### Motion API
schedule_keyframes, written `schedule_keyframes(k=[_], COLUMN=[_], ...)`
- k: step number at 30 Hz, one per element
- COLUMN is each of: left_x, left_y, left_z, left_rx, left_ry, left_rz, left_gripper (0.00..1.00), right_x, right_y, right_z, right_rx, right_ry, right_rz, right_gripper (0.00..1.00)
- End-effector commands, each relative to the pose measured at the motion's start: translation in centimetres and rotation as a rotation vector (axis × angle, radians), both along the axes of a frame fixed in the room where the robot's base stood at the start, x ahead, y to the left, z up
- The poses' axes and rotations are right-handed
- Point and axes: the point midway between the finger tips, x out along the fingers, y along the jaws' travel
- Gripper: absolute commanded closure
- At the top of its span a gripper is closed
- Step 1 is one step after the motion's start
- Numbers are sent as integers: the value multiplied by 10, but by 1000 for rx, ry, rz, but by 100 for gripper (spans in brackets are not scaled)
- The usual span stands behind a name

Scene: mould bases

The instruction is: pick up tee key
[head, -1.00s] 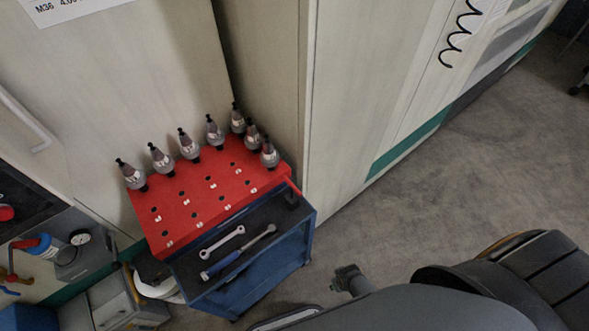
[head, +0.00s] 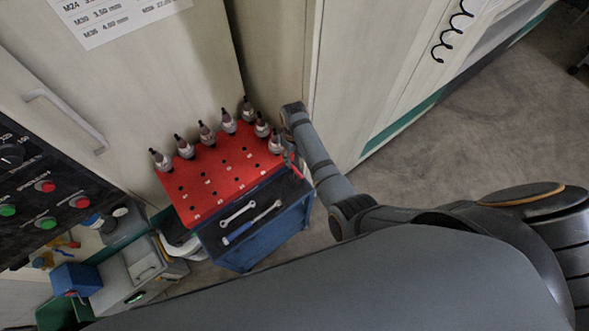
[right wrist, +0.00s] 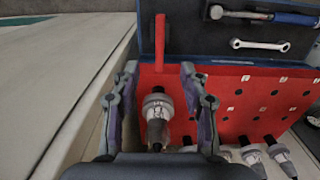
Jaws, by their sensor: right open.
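Nothing is held. In the head view my right gripper (head: 291,148) is over the cart's right end, its fingers small and hard to make out. My left gripper is not in view.
The red cart top (head: 205,190) carries several tool holders along its back and right edges. A wrench (head: 238,213) and a blue-handled tool (head: 240,233) lie in the dark tray. Machine panels stand close behind and right of the cart.

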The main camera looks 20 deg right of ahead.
Motion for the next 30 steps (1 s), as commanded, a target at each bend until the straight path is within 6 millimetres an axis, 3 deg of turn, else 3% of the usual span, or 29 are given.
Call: schedule_keyframes(k=[5, 9, 12, 20, 30], left_x=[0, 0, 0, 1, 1], left_y=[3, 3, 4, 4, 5], left_z=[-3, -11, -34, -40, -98], left_rx=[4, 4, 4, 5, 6], left_ry=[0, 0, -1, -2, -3], left_rz=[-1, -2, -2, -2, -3], left_gripper=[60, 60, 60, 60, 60], right_x=[-1, -1, -1, -1, -3], right_y=[0, 0, 0, 0, -1], right_z=[-8, -31, -53, -57, -106], right_rx=[-1, 0, 1, 0, 0], right_ry=[3, 4, 1, 0, 0], right_rz=[1, 0, 0, 0, 0], right_gripper=[56, 56, 56, 56, 56])
